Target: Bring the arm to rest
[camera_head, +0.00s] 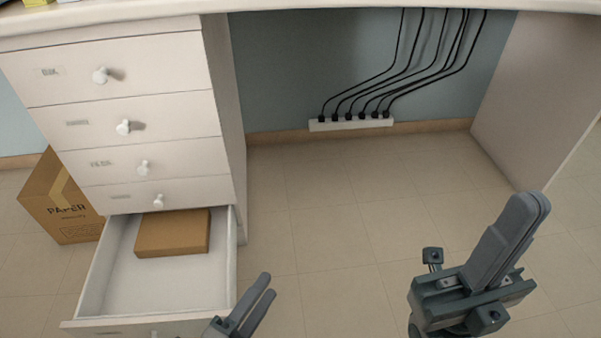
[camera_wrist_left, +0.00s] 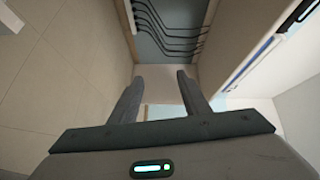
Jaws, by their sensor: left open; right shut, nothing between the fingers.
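My left gripper (camera_head: 262,292) is at the bottom of the head view, just right of the open bottom drawer's front. Its two fingers stand apart with nothing between them; they also show in the left wrist view (camera_wrist_left: 158,85). My right gripper (camera_head: 530,205) is at the lower right of the head view, pointing up. Its fingers are together and hold nothing. It is over the tiled floor, in front of the desk's right side panel. Most of both arms is out of view.
The bottom drawer (camera_head: 115,285) is pulled out, with a flat brown box (camera_head: 173,233) inside. A cardboard box (camera_head: 62,205) stands left of the drawer unit (camera_head: 165,60). A power strip (camera_head: 350,123) with several black cables lies by the wall. The floor under the desk (camera_head: 360,220) is clear.

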